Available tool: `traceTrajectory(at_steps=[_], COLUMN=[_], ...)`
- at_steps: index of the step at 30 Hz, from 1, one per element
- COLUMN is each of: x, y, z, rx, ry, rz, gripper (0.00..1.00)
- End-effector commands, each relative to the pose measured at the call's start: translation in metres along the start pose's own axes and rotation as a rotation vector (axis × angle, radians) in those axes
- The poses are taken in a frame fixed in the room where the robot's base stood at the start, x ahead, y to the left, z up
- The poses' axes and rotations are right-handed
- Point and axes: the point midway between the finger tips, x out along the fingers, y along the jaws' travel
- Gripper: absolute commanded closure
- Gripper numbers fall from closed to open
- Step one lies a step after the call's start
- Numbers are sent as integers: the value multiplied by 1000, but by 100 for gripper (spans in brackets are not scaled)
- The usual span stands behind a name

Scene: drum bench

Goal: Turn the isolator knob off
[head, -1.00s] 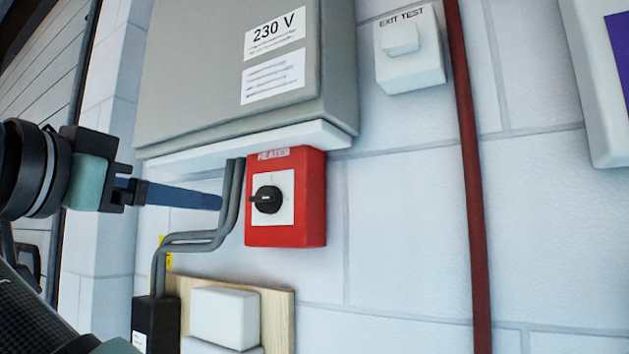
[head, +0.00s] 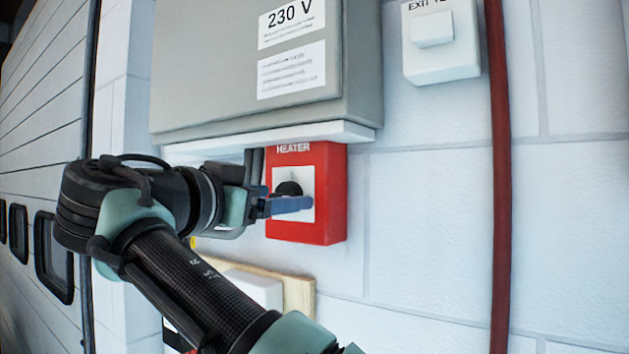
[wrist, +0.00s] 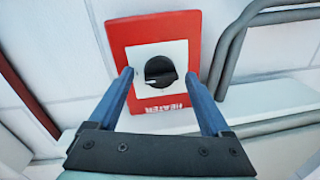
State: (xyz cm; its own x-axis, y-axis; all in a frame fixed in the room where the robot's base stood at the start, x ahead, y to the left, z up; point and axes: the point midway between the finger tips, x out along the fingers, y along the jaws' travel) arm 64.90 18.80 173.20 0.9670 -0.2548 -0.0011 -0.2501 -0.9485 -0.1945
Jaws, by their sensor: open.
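The isolator knob (wrist: 160,71) is a black rotary knob on a white plate (wrist: 142,51) in the middle of a red box marked HEATER (wrist: 119,37). In the head view the knob (head: 288,187) shows only in part, above a blue finger that covers its lower side. My gripper (head: 308,203) is in front of the red box, reaching in from the left. In the wrist view my gripper (wrist: 159,73) is open, with one blue finger on each side of the knob and a gap to it on both sides. I cannot tell how far the fingertips are from the plate.
A grey cabinet marked 230 V (head: 245,65) with a white ledge (head: 335,133) hangs just above the red box. Grey conduits (wrist: 235,55) run close beside the box. A dark red pipe (head: 499,200) stands to the right. The wall between box and pipe is bare.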

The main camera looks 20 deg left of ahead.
Motion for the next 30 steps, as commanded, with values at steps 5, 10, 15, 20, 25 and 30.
traceTrajectory(at_steps=[5,10,15,20,25,30], x=[4,3,3,3,3,3], y=[0,0,0,0,0,1], z=[1,1,1,0,1,2], rx=[1,0,0,0,0,-12], ry=[0,0,0,0,0,-3], rz=[0,0,-1,0,1,2], gripper=[18,19,50,79,100,100])
